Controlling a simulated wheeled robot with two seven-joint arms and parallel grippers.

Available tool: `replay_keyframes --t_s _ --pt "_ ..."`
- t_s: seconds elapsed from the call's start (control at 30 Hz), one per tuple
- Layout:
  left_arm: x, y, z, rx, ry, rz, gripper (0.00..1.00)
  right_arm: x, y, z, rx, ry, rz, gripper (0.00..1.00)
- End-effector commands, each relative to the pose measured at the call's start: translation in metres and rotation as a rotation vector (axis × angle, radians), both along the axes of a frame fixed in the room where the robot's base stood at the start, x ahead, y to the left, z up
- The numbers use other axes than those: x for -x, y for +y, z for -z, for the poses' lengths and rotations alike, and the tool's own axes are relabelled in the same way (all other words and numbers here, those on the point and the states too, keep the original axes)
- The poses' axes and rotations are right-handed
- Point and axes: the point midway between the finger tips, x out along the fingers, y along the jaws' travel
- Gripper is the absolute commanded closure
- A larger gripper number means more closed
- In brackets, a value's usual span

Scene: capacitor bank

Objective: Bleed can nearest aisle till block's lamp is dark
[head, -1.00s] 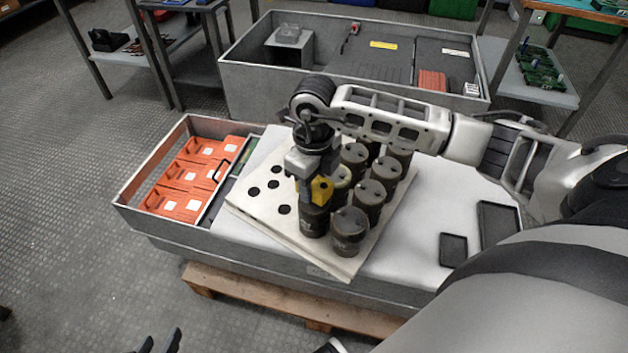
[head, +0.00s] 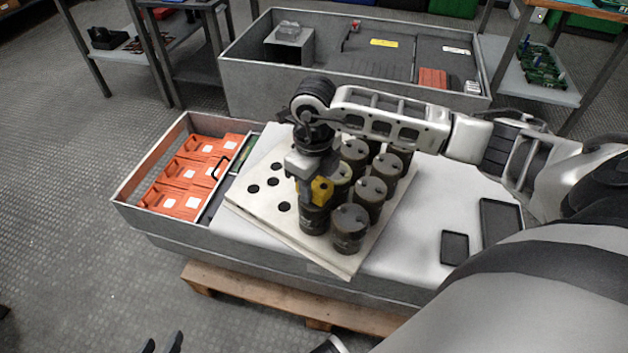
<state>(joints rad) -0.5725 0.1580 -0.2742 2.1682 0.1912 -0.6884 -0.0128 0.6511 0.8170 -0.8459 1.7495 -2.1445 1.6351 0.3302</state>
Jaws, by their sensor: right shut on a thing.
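Several dark cylindrical cans stand upright on a pale, slanted plate (head: 248,206). One can (head: 314,220) is directly under my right gripper (head: 312,186); another can (head: 348,232) stands at the front corner of the plate. My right gripper is shut on a yellow block (head: 322,190), held at the top of the can below it. The gripper hides the contact, so I cannot tell whether they touch. A small dark spot shows on the block; I cannot make out a lit lamp. My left gripper (head: 161,344) is at the bottom edge, fingers apart and empty, over the floor.
An open tray (head: 124,206) with orange packs (head: 182,180) is left of the plate. Small black trays (head: 454,248) lie on the white surface at right. A grey bin (head: 300,92) stands behind.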

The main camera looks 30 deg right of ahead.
Motion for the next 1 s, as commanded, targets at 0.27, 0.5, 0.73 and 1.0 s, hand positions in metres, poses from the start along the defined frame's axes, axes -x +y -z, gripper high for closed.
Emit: replay_keyframes --t_s 0.27,0.5,0.73,1.0 --pt "-0.0034 0.0001 -0.0008 0.000 -0.009 -0.001 0.64 -0.0003 -0.0003 0.0016 0.001 -0.001 0.001 0.89" --pt "-0.0050 0.0001 -0.0017 0.000 -0.013 0.000 0.64 -0.0003 -0.0002 0.0019 0.001 -0.001 0.000 0.89" --pt "-0.0049 0.0001 -0.0005 0.000 -0.013 0.000 0.64 -0.0003 -0.0003 0.0034 0.001 -0.001 0.000 0.89" --pt "-0.0039 0.0000 -0.0002 0.000 -0.011 0.000 0.64 -0.0002 -0.0002 0.0032 0.000 0.000 0.000 0.37"
